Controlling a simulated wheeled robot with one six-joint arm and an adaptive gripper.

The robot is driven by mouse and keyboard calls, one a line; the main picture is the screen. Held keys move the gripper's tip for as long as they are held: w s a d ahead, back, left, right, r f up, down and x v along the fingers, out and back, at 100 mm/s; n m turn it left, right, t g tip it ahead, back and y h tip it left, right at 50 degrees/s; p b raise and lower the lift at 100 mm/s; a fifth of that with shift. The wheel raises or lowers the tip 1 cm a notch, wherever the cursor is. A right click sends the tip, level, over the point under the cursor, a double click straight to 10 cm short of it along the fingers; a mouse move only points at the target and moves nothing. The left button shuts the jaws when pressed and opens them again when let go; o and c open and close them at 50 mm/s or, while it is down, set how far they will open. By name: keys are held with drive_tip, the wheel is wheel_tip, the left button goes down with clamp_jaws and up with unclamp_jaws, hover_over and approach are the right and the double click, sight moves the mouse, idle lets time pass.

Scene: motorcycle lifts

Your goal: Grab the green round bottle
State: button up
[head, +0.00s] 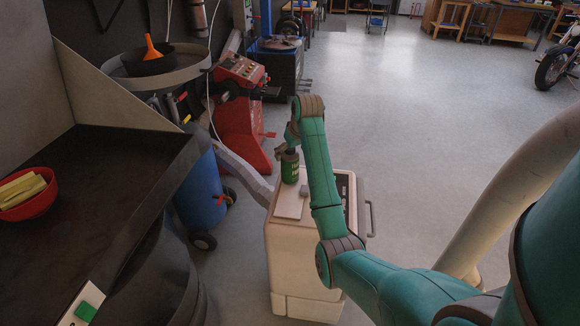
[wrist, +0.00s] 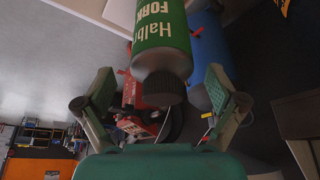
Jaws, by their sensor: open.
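The green round bottle (head: 290,167) stands upright on the white cabinet (head: 312,232) in the head view, with its dark cap on top. In the wrist view the green bottle (wrist: 161,32) hangs in from the top edge, its black cap pointing down in the picture between the fingers. My gripper (wrist: 161,88) is open, one finger on each side of the cap, with visible gaps and no contact. In the head view my gripper (head: 287,146) is at the bottle's top, partly hidden by my arm, so its fingers are hard to make out.
A dark bench (head: 95,170) with a red bowl (head: 28,196) is at the left. A blue barrel (head: 201,192) and red machine (head: 240,133) stand behind.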

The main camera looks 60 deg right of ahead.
drive_tip(key=shift+x, duration=2.4)
drive_tip(key=shift+a, duration=0.2)
drive_tip(key=c, duration=1.6)
